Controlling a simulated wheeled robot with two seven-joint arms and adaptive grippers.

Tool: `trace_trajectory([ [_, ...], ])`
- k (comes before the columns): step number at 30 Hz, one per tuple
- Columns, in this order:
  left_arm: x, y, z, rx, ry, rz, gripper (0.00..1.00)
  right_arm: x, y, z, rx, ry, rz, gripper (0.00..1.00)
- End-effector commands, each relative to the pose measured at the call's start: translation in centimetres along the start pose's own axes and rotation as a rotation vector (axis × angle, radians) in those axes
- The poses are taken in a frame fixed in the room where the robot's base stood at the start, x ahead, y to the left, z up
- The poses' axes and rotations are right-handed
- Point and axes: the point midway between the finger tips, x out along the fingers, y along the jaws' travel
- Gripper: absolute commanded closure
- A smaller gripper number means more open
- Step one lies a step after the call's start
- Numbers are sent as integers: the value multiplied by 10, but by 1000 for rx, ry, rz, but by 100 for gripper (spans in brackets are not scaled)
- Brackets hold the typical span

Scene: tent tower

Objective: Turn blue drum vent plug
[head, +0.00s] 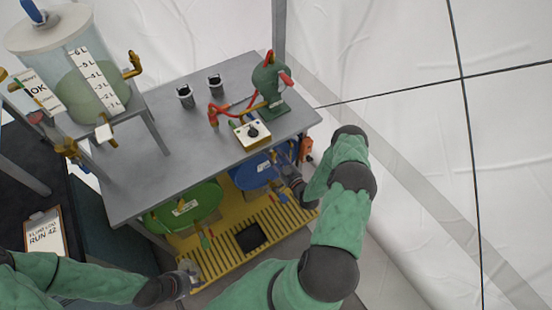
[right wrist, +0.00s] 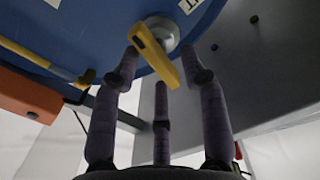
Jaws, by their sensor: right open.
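The blue drum (head: 252,172) lies under the grey table, and its end face fills the top of the right wrist view (right wrist: 95,30). A yellow bar-shaped handle (right wrist: 156,54) sits on a round grey fitting (right wrist: 165,30) on that face; it looks like the vent plug. My right gripper (right wrist: 160,82) is open, with its dark fingers spread on both sides of the handle and one below it. I cannot tell whether any finger touches it. In the head view my right gripper (head: 292,176) is beside the drum. My left gripper (head: 188,270) is low, near the yellow grate; its fingers are too small to read.
A green drum (head: 183,208) lies left of the blue one over a yellow slatted pallet (head: 220,262). The grey tabletop (head: 165,150) above carries a green pump (head: 270,88) and two cups. An orange object (right wrist: 28,95) is left of the fingers in the wrist view.

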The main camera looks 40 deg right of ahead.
Motion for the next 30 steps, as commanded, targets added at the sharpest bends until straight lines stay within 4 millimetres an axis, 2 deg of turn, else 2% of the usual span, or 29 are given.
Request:
trace_trajectory([
  [11, 1, 0, 0, 0, 0, 0, 60, 6, 0, 0, 0, -1, 1, 56],
  [16, 1, 0, 0, 0, 0, 0, 60, 5, 0, 0, 1, -1, 1, 100],
  [30, 1, 0, 0, 0, 0, 0, 60, 6, -1, 0, -4, 0, -1, 100],
])
